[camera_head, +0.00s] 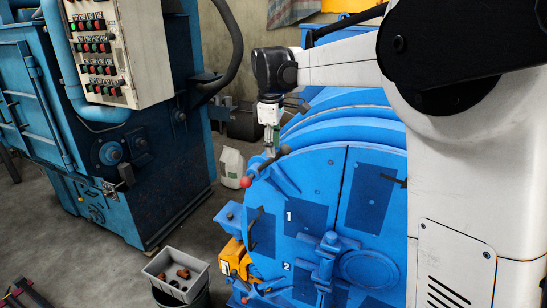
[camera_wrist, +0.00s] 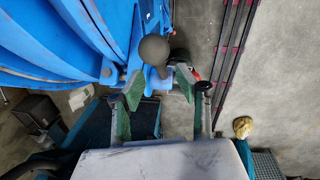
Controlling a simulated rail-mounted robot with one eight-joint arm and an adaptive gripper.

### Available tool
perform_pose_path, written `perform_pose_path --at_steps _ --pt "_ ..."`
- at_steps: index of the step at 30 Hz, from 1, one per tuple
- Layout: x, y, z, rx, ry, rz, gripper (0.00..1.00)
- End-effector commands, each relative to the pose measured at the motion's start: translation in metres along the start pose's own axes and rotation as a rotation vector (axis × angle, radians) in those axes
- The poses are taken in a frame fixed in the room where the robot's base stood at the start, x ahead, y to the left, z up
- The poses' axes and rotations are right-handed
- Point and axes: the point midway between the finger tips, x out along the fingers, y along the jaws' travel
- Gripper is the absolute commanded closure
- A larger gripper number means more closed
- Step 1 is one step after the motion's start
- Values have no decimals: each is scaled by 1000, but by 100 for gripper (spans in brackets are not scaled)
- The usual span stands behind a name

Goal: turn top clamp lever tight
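The top clamp lever (camera_head: 262,168) is a bar at the upper left rim of the blue drum door, above the panel marked 1. It has a red ball (camera_head: 246,183) at its lower left end and a dark ball (camera_head: 285,150) at its upper right end. My gripper (camera_head: 270,150) points down at the lever from above. In the wrist view, my gripper (camera_wrist: 160,88) has its green-padded fingers apart, with the grey ball (camera_wrist: 154,50) showing large between and beyond them. Contact with the lever cannot be told.
The blue drum door (camera_head: 320,215) has a second clamp with an orange block (camera_head: 235,262) lower down. A blue control cabinet (camera_head: 110,50) stands at the left.

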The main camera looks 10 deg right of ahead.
Motion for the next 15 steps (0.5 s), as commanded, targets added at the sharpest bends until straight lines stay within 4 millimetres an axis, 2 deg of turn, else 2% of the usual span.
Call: perform_pose_path --at_steps 6,15 --pt "33 0 0 0 0 0 68" --pt "50 0 0 0 0 0 68"
